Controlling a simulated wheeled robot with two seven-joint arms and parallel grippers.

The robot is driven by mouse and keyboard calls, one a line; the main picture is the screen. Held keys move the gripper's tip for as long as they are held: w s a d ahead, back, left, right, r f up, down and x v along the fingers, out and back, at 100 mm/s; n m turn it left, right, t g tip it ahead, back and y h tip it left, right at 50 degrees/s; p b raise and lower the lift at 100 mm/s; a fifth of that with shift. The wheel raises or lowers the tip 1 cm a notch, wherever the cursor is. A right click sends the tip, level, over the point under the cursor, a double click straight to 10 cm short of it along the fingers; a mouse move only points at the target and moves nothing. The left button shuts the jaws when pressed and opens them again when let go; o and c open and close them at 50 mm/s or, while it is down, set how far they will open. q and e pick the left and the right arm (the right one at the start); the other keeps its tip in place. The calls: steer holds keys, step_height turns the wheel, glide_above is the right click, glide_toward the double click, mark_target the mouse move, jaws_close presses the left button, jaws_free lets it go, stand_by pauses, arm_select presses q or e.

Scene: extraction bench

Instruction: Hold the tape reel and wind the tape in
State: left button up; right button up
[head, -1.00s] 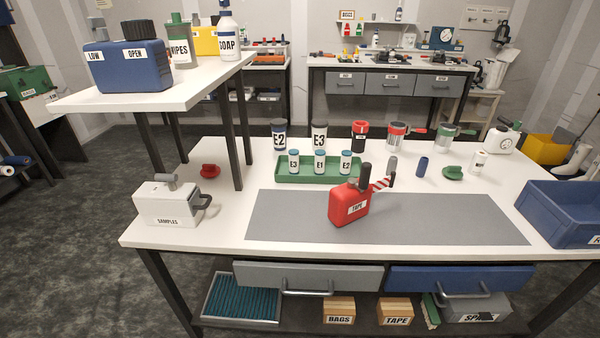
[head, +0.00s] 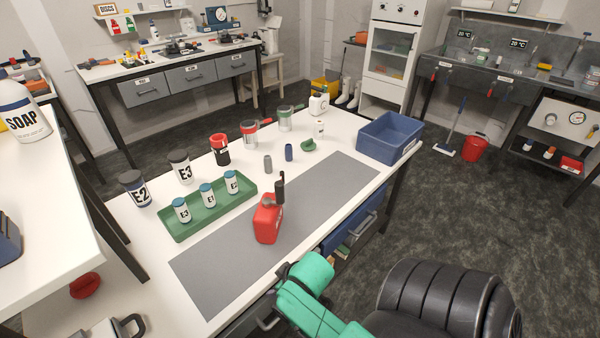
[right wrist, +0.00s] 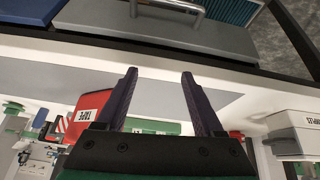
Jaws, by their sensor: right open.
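The tape reel (head: 267,222), a red case with a dark upright grip or crank (head: 280,188), stands upright on the grey mat (head: 210,277). In the right wrist view the reel (right wrist: 92,104), with its TAPE label, is left of my right gripper (right wrist: 159,75). That gripper's two dark fingers are apart with nothing between them. In the head view my green and black right arm comes in at the bottom right, and its fingers cannot be made out. The red-and-white tape is hard to see in the head view. My left gripper is not in view.
A green tray (head: 200,228) with several small bottles lies behind the mat. Jars E2 (head: 134,188) and E3 (head: 181,166) stand near it. A blue bin (head: 388,138) is at the bench's right end. In the wrist view a grey drawer (right wrist: 150,30) lies beyond the fingertips.

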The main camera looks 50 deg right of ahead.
steer(key=w+d+r+m+t+h, duration=0.2)
steer(key=w+d+r+m+t, duration=0.1)
steer(key=w+d+r+t, duration=0.25)
steer(key=m+t+h, duration=0.1)
steer(key=t+h, duration=0.2)
steer(key=t, duration=0.3)
glide_toward(275, 183)
steer(key=p+x, duration=0.1)
steer(key=x, duration=0.3)
steer(key=f+x, duration=0.1)
steer(key=x, duration=0.3)
steer(key=d+f+p+x, duration=0.1)
steer(key=x, duration=0.3)
steer(key=shift+w+d+f+p, duration=0.1)
steer(key=shift+w+f+p, duration=0.1)
steer(key=shift+w+p, duration=0.1)
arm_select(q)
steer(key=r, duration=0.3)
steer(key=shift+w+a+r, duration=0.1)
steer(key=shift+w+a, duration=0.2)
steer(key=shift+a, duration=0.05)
arm_select(e)
steer(key=shift+s, duration=0.1)
jaws_close()
jaws_free()
